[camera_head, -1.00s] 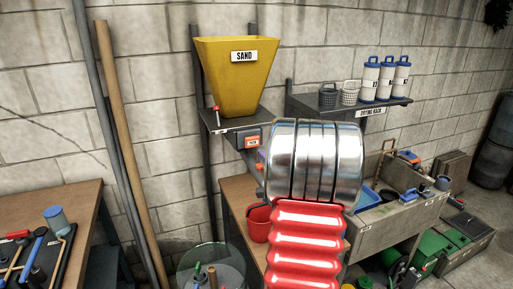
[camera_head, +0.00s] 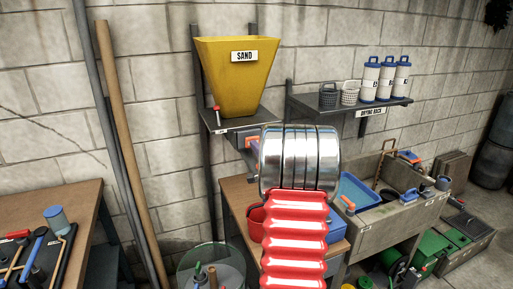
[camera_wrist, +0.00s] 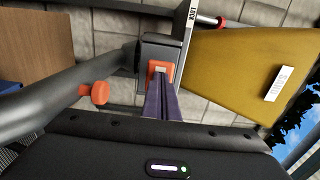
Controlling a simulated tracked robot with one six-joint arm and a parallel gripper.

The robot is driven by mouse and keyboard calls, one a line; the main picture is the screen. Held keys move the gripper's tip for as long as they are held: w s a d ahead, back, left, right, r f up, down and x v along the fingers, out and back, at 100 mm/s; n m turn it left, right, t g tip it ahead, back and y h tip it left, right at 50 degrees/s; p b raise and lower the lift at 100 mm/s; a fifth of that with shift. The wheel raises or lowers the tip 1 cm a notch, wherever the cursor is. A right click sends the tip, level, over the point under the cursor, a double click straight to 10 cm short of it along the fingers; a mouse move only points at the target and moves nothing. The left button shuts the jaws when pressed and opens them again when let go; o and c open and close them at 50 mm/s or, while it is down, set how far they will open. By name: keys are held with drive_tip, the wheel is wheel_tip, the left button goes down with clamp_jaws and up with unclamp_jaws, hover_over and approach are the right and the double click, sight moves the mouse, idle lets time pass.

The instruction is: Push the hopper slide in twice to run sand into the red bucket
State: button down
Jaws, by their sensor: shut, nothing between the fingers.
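The yellow sand hopper (camera_head: 236,78) stands on a wall bracket shelf; it fills the right of the wrist view (camera_wrist: 225,70). In the wrist view the hopper slide shows as an orange-red end (camera_wrist: 165,66) in a dark housing below the hopper. My gripper (camera_wrist: 161,80) is shut and empty, its purple fingertips right at the slide end; I cannot tell whether they press on it. In the head view my arm hides most of the slide and gripper. The red bucket (camera_head: 256,222) stands on the wooden bench below, partly hidden by my arm. No running sand shows.
A red-tipped lock pin (camera_wrist: 221,22) sits beside the hopper. An orange knob (camera_wrist: 95,93) on a dark arm is left of my fingers. The drying rack (camera_head: 350,105) and stone sink (camera_head: 395,215) lie to the right. A blue container (camera_head: 335,230) stands beside the bucket.

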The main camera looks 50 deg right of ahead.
drive_tip(key=x, duration=0.5)
drive_tip(key=shift+w, duration=0.1)
drive_tip(key=shift+r, duration=0.1)
idle(0.3)
drive_tip(key=shift+s+a, duration=0.25)
drive_tip(key=shift+s, duration=0.1)
drive_tip(key=v, duration=1.3)
drive_tip(key=shift+s, duration=0.1)
